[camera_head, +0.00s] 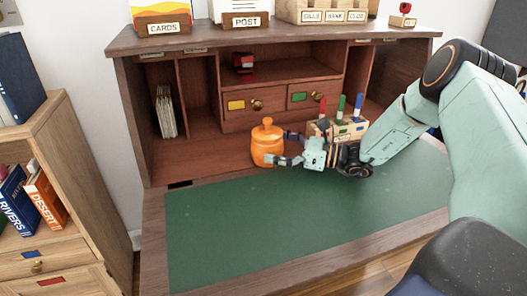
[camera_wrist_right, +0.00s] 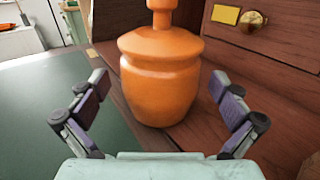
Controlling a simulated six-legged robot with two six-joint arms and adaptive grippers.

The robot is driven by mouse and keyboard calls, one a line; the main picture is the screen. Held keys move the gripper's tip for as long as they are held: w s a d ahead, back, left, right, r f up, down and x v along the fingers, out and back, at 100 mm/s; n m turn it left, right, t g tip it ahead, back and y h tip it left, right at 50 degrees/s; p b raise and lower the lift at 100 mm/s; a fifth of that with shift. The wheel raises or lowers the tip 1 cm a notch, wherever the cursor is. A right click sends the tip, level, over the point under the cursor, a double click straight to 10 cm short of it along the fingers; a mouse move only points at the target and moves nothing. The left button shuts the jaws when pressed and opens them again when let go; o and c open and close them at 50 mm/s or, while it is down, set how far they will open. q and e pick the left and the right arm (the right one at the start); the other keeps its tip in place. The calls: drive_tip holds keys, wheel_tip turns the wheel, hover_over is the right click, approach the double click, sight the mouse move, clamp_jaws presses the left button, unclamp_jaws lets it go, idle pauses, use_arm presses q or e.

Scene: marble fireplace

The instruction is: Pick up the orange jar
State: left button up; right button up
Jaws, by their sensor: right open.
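The orange jar (camera_head: 267,146) with its knobbed lid stands upright on the wooden desk, just behind the green writing surface. My right gripper (camera_head: 282,147) is at its right side, with its fingers reaching toward the jar. In the right wrist view the jar (camera_wrist_right: 160,80) stands between and just beyond the two open fingers of the right gripper (camera_wrist_right: 163,102). A gap shows on each side between the fingers and the jar. My left gripper is not in view.
A pen holder (camera_head: 345,131) with red, green and blue markers stands right behind my right gripper. Drawers (camera_head: 252,107) are above the jar. Papers (camera_head: 166,112) stand in the left cubby. The green desk surface (camera_head: 270,215) is clear.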

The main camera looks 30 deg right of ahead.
drive_tip(key=shift+w+a+f, duration=0.1)
drive_tip(key=shift+w+a, duration=0.25)
drive_tip(key=shift+w, duration=0.25)
drive_tip(key=shift+w+a, duration=0.2)
drive_tip(key=shift+a, duration=0.2)
drive_tip(key=shift+d, duration=0.25)
drive_tip(key=shift+c, duration=1)
drive_tip(key=shift+a, duration=0.2)
drive_tip(key=c, duration=1.2)
